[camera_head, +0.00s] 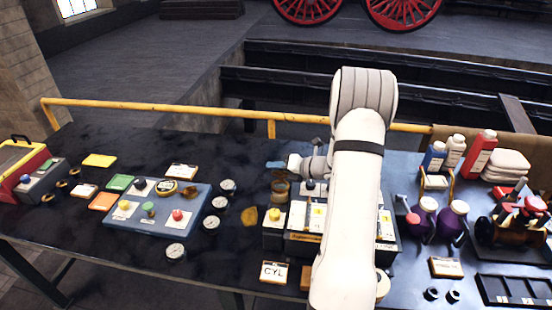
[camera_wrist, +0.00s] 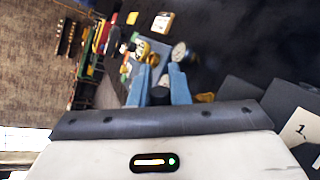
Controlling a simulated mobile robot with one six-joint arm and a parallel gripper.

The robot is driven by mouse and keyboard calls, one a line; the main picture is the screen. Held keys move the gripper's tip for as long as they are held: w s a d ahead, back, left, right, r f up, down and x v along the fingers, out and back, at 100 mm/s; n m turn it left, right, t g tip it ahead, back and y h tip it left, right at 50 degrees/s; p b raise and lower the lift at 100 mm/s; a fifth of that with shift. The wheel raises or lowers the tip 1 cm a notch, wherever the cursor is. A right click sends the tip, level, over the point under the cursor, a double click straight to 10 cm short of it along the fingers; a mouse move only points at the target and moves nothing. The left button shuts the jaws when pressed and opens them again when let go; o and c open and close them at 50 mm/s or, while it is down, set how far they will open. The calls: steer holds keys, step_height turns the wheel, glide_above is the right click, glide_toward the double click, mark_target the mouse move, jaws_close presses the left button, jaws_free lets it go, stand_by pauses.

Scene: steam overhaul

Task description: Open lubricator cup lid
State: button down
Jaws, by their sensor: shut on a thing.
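My gripper (camera_head: 276,165) reaches left from my white arm, just above the brass-coloured lubricator cup (camera_head: 280,188) at the left of the grey block. Its blue fingertips are at the top of the cup, where the lid is. In the wrist view, the two blue fingers of my gripper (camera_wrist: 160,74) stand a little apart, with a small dark round piece (camera_wrist: 160,95) between them. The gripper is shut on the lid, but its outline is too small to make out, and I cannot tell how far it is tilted. My arm hides part of the block.
A blue panel (camera_head: 150,214) with coloured knobs lies to the left, with several round gauges (camera_head: 228,187) beside it. A CYL card (camera_head: 273,272) lies in front. Purple-bodied cans (camera_head: 452,220) and bottles (camera_head: 481,152) stand at right. A yellow rail (camera_head: 180,109) runs behind the bench.

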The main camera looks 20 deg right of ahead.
steer(key=shift+w+d+f+m+g+y+p, duration=0.15)
steer(key=shift+w+d+m+g+y+p, duration=0.15)
steer(key=shift+m+g, duration=0.3)
steer(key=shift+w+d+f+m+g+y+p, duration=0.2)
steer(key=shift+w+m+g, duration=0.25)
steer(key=shift+m, duration=0.3)
steer(key=shift+w+d+f+m+g+y+p, duration=0.1)
steer(key=shift+w+d+m+g+y+p, duration=0.15)
steer(key=shift+m+g, duration=0.35)
steer(key=c, duration=1.4)
jaws_free()
steer(key=shift+w, duration=0.1)
steer(key=shift+o, duration=0.2)
steer(key=b+v, duration=0.2)
steer(key=v, duration=0.5)
steer(key=shift+s+d+r, duration=0.2)
steer(key=shift+s+r, duration=0.05)
